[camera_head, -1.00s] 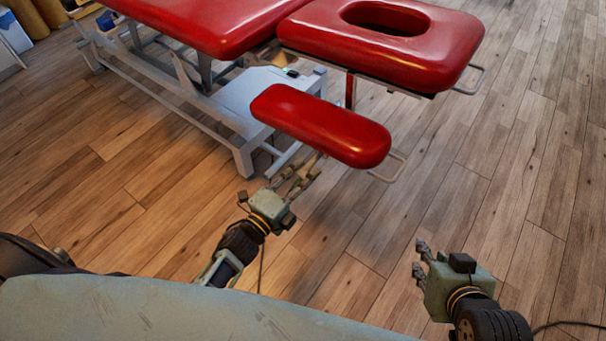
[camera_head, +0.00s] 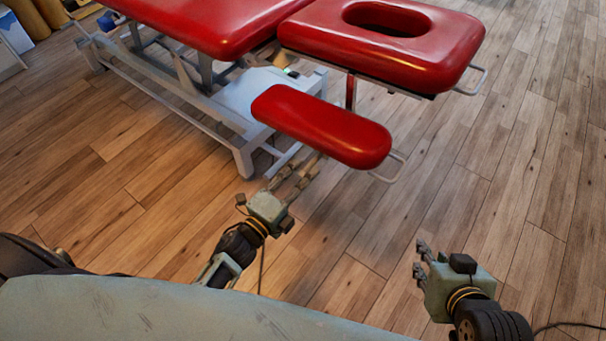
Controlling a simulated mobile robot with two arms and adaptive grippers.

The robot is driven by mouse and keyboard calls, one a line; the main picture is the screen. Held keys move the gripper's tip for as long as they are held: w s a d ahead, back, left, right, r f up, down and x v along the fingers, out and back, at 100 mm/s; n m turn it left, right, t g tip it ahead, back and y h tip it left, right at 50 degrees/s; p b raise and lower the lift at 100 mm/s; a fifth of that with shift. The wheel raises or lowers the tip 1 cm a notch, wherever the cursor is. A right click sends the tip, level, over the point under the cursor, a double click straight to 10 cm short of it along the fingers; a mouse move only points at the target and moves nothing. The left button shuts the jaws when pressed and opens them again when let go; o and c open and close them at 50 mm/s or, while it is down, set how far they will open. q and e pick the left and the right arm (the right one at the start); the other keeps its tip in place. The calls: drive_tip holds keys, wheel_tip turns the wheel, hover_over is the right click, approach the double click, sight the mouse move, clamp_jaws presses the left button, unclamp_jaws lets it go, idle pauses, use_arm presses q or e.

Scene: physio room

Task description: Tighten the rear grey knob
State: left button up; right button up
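The red treatment table's armrest pad (camera_head: 320,124) hangs below the red headrest (camera_head: 385,42) with its oval face hole. No grey knob can be made out; the underside of the armrest is hidden. My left gripper (camera_head: 300,172) reaches up to the near lower edge of the armrest pad. Its fingers look apart, but their tips are partly hidden under the pad, and I cannot tell whether they touch anything. My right gripper (camera_head: 419,262) is at the lower right, over bare floor, with its fingers apart and nothing between them.
The table's pale grey frame (camera_head: 245,150) stands on the floor left of the armrest. A metal loop (camera_head: 392,170) sticks out from the armrest's right end, another (camera_head: 476,80) from the headrest. The wooden floor (camera_head: 500,170) on the right is clear.

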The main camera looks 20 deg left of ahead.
use_arm(q)
drive_tip(key=v, duration=1.1)
